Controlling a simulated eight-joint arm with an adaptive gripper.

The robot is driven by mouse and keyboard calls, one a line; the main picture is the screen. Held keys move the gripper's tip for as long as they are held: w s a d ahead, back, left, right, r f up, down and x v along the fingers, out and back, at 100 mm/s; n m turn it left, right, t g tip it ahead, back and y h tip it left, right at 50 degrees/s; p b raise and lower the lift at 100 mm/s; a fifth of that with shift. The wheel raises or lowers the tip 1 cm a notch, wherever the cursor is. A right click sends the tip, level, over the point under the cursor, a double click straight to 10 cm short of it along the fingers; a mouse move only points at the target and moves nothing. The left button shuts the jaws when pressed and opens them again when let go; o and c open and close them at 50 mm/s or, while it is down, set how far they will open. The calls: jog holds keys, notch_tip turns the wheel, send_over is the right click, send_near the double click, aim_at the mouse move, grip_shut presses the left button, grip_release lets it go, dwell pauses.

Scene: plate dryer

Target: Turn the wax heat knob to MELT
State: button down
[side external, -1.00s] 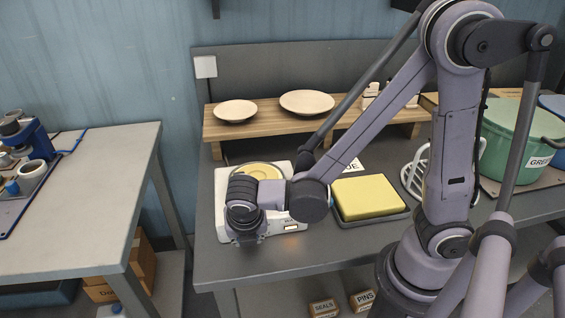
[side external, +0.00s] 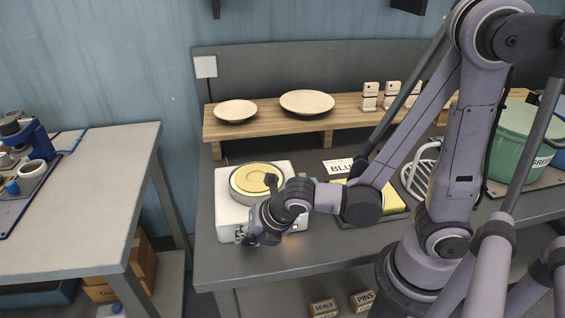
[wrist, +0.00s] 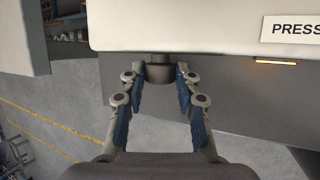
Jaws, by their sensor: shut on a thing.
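The wax heater is a white box (side external: 228,214) with a round pan of yellow wax (side external: 258,177) on top, at the left of the bench. In the wrist view its white body (wrist: 190,28) fills the top. A dark round knob (wrist: 160,66) sticks out from its front face. My gripper (wrist: 161,78) has its two blue-padded fingers on either side of the knob and is shut on it. In the side view my gripper (side external: 246,236) is at the heater's front left corner. The knob's pointer and its MELT mark cannot be seen.
A label reading "PRESS" (wrist: 292,29), cut off by the frame, and a lit amber strip (wrist: 275,61) are right of the knob. A yellow block (side external: 392,199) lies right of the heater, partly behind my arm. A wooden shelf with plates (side external: 307,102) stands behind.

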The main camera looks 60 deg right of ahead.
jog(key=c, duration=1)
grip_release()
jog(key=shift+r, duration=0.15)
jog(key=shift+v, duration=5.9)
jog(key=shift+d, duration=0.1)
